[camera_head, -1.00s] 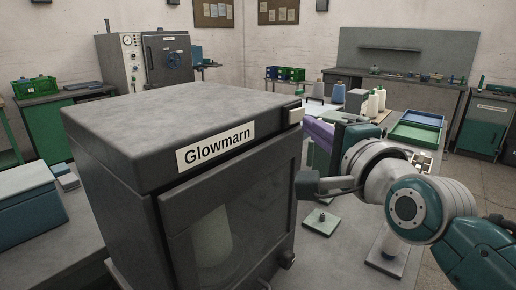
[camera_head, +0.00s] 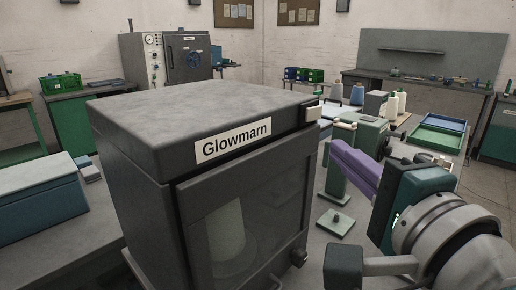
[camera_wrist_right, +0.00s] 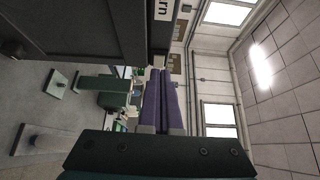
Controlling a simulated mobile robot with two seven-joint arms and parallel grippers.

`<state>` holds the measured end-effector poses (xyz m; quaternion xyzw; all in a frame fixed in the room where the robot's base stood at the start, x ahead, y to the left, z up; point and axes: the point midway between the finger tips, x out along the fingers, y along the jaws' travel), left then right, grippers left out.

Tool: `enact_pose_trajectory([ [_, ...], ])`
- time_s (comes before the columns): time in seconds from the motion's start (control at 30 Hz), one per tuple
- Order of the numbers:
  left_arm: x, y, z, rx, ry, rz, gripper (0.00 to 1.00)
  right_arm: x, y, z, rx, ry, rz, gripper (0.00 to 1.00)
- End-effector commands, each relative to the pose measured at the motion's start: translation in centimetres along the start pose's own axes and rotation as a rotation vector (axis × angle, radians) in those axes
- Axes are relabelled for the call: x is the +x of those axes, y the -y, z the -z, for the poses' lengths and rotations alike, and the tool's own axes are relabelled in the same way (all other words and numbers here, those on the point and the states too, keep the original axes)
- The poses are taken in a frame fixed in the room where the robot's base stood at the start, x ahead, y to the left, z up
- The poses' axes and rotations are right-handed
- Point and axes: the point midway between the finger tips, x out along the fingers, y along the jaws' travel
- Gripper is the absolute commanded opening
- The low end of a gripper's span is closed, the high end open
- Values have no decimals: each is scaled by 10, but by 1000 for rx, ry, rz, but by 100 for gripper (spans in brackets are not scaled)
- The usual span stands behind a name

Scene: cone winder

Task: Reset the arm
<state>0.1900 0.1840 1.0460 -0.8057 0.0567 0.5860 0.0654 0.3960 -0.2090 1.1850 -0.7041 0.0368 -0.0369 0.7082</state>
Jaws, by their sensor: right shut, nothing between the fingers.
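My right gripper (camera_head: 338,148) has long purple fingers. They lie together with nothing between them. In the head view they point up and left from the teal and grey wrist, just right of the dark cabinet (camera_head: 240,200) labelled Glowmarn. The fingers show apart from the cabinet's front right edge, in the air above the bench. In the right wrist view the purple fingers (camera_wrist_right: 163,75) lie side by side, with the dark cabinet (camera_wrist_right: 75,30) at the upper left. A pale cone shows dimly behind the cabinet's window. My left gripper is in no view.
A small plate with a knob (camera_head: 336,222) lies on the bench below the right gripper. A green machine (camera_head: 358,135) stands behind the fingers. Green and blue trays (camera_head: 437,137) and several cones are further back. A blue box (camera_head: 40,205) is at the left.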

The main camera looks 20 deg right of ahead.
Motion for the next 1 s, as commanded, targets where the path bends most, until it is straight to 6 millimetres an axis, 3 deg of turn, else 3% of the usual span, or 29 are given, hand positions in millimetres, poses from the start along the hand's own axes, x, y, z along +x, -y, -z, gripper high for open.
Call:
enact_pose_trajectory([
  [0.2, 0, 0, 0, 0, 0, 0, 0, -2, -6, -5, -62, 30, -38, 0],
  [0.37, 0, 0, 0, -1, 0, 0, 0, -25, -44, -28, -419, 215, -248, 0],
  [0.53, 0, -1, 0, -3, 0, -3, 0, -88, -100, -37, -954, 562, -529, 0],
  [0.73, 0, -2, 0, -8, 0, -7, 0, -174, -134, -16, -1404, 983, -758, 0],
  [0.8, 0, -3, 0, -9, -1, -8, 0, -203, -138, -5, -1523, 1139, -820, 0],
  [0.83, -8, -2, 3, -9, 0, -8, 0, -212, -130, -1, -1555, 1185, -837, 0],
  [0.9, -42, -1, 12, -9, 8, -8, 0, -208, -93, -3, -1542, 1167, -830, 0],
  [1.0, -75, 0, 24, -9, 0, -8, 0, -207, -60, -4, -1539, 1165, -830, 0],
])
